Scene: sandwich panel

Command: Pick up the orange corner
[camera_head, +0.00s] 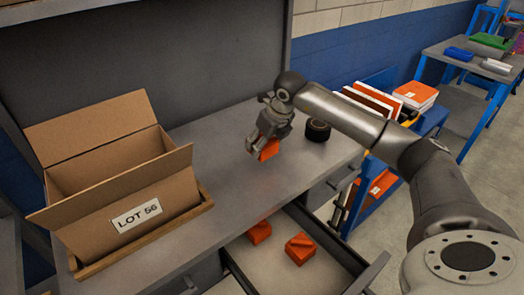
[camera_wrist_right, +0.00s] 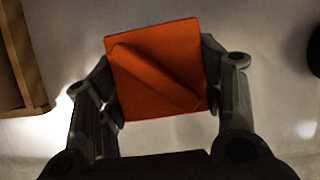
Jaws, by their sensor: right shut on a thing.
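An orange corner (camera_head: 269,149) is held between the fingers of my right gripper (camera_head: 259,148), above the grey tabletop. In the right wrist view the corner (camera_wrist_right: 152,75) shows as an orange square with a raised diagonal ridge, and the fingers of the gripper (camera_wrist_right: 160,95) press on its two sides. Two more orange corners lie in the open drawer, one at its left (camera_head: 259,232) and one nearer its middle (camera_head: 300,248). My left gripper does not show.
An open cardboard box (camera_head: 120,190) labelled LOT 56 stands in a wooden tray (camera_head: 140,250) at the left of the table (camera_head: 225,185). A black round object (camera_head: 318,130) stands right of my gripper. The open drawer (camera_head: 275,275) juts out in front.

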